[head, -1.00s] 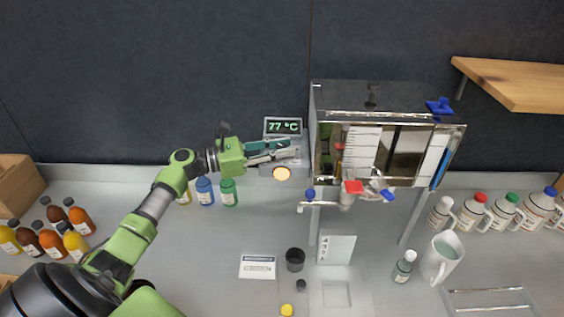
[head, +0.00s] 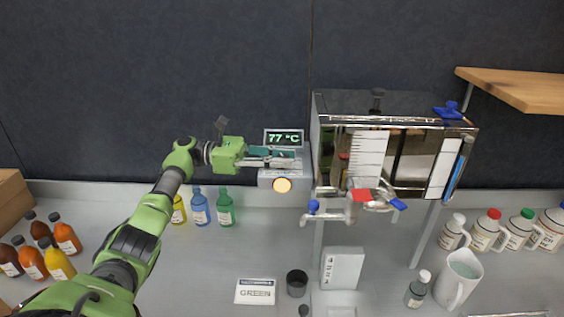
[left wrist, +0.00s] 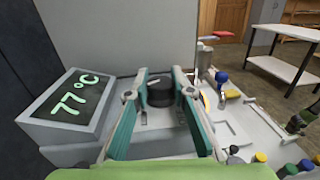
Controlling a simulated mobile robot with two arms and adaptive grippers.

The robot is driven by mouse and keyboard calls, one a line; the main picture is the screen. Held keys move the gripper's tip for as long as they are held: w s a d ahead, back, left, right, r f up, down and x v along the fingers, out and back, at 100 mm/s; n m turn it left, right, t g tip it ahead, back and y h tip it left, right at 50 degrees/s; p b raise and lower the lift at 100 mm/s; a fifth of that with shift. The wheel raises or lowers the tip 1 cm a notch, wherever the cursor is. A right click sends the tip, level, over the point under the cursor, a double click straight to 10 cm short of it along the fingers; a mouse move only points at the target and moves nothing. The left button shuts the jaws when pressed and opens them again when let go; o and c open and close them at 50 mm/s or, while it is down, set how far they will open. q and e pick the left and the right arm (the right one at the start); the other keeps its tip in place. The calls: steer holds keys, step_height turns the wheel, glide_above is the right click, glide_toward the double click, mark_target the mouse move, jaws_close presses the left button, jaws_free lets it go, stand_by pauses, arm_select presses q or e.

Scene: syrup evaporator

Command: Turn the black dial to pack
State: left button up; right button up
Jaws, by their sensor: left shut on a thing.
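The black dial (left wrist: 160,93) sits between the fingertips of my left gripper (left wrist: 161,84) in the left wrist view. The gripper is shut on it from its two sides. In the head view my left gripper (head: 290,158) reaches in from the left over the grey control box (head: 268,180), and its fingers hide the dial. The green display (head: 284,138) behind it reads 77 °C and also shows in the left wrist view (left wrist: 70,103). The dial's pointer and a pack mark cannot be made out. My right gripper is not in view.
A round yellow light (head: 282,185) is on the box's front. The metal evaporator (head: 335,102) stands close to the right, with red and blue valve handles below. Blue (head: 199,208) and green (head: 225,210) bottles stand below the arm. A wooden shelf (head: 515,88) is at upper right.

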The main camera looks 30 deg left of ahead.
arm_select(q)
steer(key=shift+d+f, duration=0.15)
steer(key=shift+f, duration=0.2)
steer(key=o, duration=1.1)
steer(key=shift+o, duration=0.2)
steer(key=shift+r, duration=0.1)
steer(key=v, duration=1.2)
steer(key=shift+w, duration=0.1)
steer(key=shift+c, duration=0.2)
